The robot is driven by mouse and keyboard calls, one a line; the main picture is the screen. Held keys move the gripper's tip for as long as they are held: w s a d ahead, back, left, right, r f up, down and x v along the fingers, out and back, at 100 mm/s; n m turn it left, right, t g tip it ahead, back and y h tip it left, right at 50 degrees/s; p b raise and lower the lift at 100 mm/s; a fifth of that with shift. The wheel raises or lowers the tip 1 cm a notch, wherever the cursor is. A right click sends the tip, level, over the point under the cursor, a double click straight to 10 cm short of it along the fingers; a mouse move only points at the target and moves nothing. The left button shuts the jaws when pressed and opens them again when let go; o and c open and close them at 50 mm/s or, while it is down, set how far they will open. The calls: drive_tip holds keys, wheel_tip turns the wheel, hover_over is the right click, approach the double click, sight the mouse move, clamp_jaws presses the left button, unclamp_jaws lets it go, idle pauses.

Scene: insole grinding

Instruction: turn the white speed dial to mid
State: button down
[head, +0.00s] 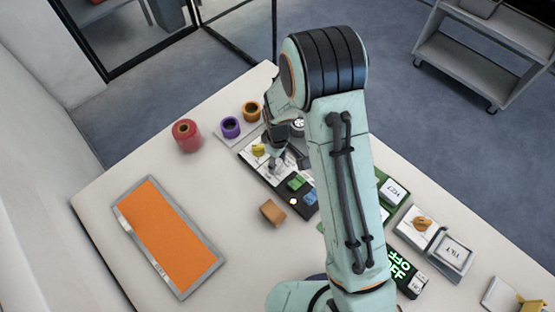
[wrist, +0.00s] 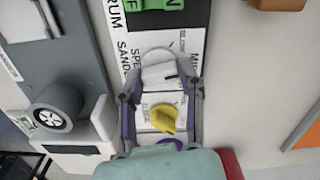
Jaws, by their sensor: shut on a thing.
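The white speed dial (wrist: 158,68) sits on a white labelled panel in the wrist view. My gripper (wrist: 162,80) reaches over it from below in that view, with one finger on each side, shut on the dial. A short dark mark shows on the dial's lower right part. "SLOW" and the start of another label, "MI", are printed near it; I cannot tell the exact setting. In the head view my gripper (head: 281,164) stands over the control panel and mostly hides the dial. A yellow knob (wrist: 162,118) sits on the panel between the fingers, nearer my wrist.
A green switch (head: 296,182) and a blue one (head: 311,198) lie along the same panel. Purple (head: 230,127), orange (head: 251,111) and red (head: 186,135) rolls stand at the far left. A brown block (head: 272,212) and an orange pad (head: 168,235) lie on the table, with clear room between.

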sight(278, 163)
drive_tip(key=shift+m, duration=1.1)
drive_tip(key=c, duration=0.7)
unclamp_jaws()
wheel_tip(278, 163, up, 12)
